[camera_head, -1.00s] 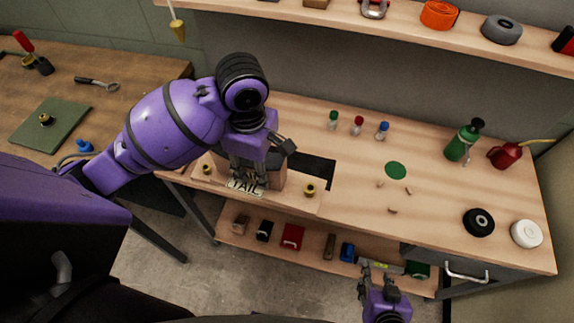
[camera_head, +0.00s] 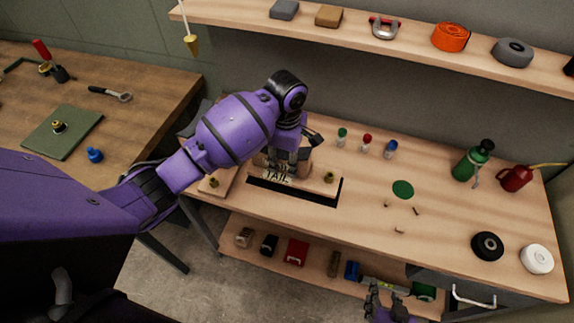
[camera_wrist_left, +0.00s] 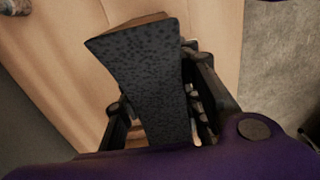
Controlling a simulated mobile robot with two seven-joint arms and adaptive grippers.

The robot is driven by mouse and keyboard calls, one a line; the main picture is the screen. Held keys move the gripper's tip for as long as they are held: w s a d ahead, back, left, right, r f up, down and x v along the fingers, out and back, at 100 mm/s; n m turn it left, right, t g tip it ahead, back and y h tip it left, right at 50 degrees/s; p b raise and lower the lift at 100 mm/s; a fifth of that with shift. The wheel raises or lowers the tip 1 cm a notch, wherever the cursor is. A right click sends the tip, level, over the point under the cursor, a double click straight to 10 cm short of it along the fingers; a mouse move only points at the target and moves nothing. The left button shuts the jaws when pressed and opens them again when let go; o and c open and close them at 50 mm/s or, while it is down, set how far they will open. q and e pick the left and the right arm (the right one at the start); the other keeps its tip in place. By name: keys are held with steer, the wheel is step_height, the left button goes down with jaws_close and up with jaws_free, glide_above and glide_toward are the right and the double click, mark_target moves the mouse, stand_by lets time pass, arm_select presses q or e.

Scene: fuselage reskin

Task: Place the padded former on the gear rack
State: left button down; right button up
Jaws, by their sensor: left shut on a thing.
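My left gripper (camera_head: 285,163) is shut on the padded former, at the back side of a dark slot in the bench. In the left wrist view the padded former (camera_wrist_left: 147,75) shows a dark speckled pad with a wood edge, between the fingers. In the head view my gripper mostly hides it. A pale "TAIL" label (camera_head: 278,176) shows just below the fingers, by a wooden strip with a brass knob (camera_head: 329,177). I cannot tell which surface is the gear rack. My right gripper (camera_head: 385,300) is open and looks empty, low in front of the bench.
The slot (camera_head: 295,191) lies open in the bench (camera_head: 440,225). Small bottles (camera_head: 366,143), a green bottle (camera_head: 472,160) and tape rolls (camera_head: 487,246) stand to the right. A wall shelf (camera_head: 400,45) runs above. A lower shelf (camera_head: 317,262) holds several items.

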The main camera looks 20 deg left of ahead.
mark_target(287, 166)
arm_select(q)
steer(key=shift+w+f, duration=0.15)
steer(key=shift+f, duration=0.7)
steer(key=shift+w+f, duration=0.1)
steer(key=shift+f, duration=0.75)
steer(key=shift+f, duration=0.1)
steer(key=c, duration=1.3)
jaws_free()
steer(key=shift+s+f, duration=0.1)
steer(key=shift+o, duration=0.2)
step_height(287, 166, up, 12)
steer(key=shift+r, duration=0.15)
